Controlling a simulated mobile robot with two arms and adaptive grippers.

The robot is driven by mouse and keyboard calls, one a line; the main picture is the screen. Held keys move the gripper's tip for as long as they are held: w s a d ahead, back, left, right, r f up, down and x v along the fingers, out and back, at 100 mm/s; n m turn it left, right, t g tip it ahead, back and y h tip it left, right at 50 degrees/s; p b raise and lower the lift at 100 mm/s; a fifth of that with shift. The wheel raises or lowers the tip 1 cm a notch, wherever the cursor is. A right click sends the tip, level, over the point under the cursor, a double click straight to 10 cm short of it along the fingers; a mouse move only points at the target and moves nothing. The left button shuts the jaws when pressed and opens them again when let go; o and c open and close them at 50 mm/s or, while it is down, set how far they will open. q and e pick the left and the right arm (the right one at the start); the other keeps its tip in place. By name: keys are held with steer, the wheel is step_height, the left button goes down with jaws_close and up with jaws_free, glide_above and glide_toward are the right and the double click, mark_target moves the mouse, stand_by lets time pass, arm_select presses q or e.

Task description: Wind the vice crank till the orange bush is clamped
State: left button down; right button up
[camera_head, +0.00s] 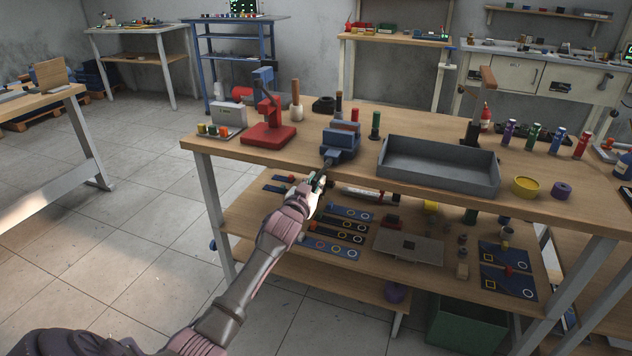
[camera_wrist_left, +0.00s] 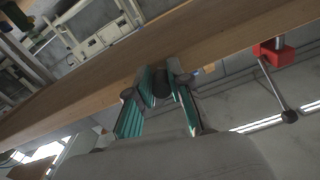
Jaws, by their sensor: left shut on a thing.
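The blue vice (camera_head: 341,141) stands at the front edge of the wooden workbench. My left gripper (camera_head: 319,184) is just in front of and below it, at the crank side. In the left wrist view the teal-padded fingers (camera_wrist_left: 160,100) are closed around a small dark knob (camera_wrist_left: 160,84), which looks like the crank handle. The rest of the crank is mostly hidden by the gripper. I cannot make out for certain an orange bush between the jaws, nor the jaw gap. My right gripper is not in view.
A red press (camera_head: 268,128) stands left of the vice and a grey tray (camera_head: 437,180) right of it. The bench's front edge (camera_wrist_left: 70,95) runs close by the gripper. A lower shelf (camera_head: 262,222) holds several parts. The floor at left is clear.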

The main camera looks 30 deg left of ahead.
arm_select(q)
steer(key=c, duration=1.1)
jaws_free()
steer(key=shift+a+r, duration=0.2)
steer(key=shift+a, duration=0.05)
steer(key=shift+f, duration=0.1)
steer(key=shift+d, duration=0.1)
steer(key=shift+s+d+f, duration=0.1)
steer(key=shift+s+d, duration=0.05)
steer(key=shift+s, duration=0.3)
steer(key=v, duration=1.1)
